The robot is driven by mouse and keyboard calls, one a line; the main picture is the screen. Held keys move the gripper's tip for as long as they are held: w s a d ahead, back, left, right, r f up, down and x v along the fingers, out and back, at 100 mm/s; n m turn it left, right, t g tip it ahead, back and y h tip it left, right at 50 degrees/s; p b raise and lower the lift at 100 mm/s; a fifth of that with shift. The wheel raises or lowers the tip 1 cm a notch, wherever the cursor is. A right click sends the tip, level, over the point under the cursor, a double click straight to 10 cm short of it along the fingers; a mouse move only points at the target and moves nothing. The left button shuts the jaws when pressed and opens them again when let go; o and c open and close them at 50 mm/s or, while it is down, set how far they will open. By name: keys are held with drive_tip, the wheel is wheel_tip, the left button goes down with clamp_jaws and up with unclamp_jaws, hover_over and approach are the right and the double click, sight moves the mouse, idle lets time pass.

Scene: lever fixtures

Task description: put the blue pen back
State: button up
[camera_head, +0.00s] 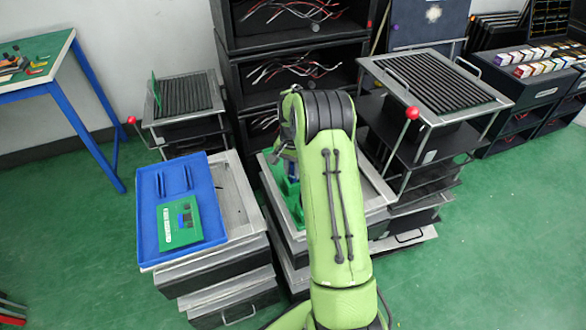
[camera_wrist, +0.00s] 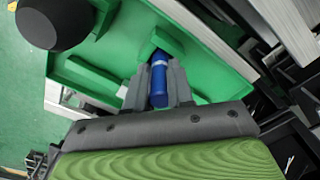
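The blue pen (camera_wrist: 158,80), with a pale band around it, is between the two grey fingers of my gripper (camera_wrist: 157,88) in the wrist view. The fingers lie against both its sides. Its far end is close to a raised green block of the green tray (camera_wrist: 85,72); I cannot tell whether it touches or is inside. In the head view my gripper (camera_head: 284,153) is mostly hidden behind my green arm, above the green tray (camera_head: 279,190). A bit of the blue pen (camera_head: 291,170) shows there.
Left of it, a blue tray (camera_head: 147,212) holds a green circuit board (camera_head: 180,222) and two upright blue pieces (camera_head: 187,178). Red-knobbed lever fixtures stand behind on the left (camera_head: 132,120) and right (camera_head: 412,113). A black knob (camera_wrist: 40,28) is close by in the wrist view.

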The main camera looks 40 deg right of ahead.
drive_tip(key=o, duration=0.4)
drive_tip(key=shift+r, duration=0.1)
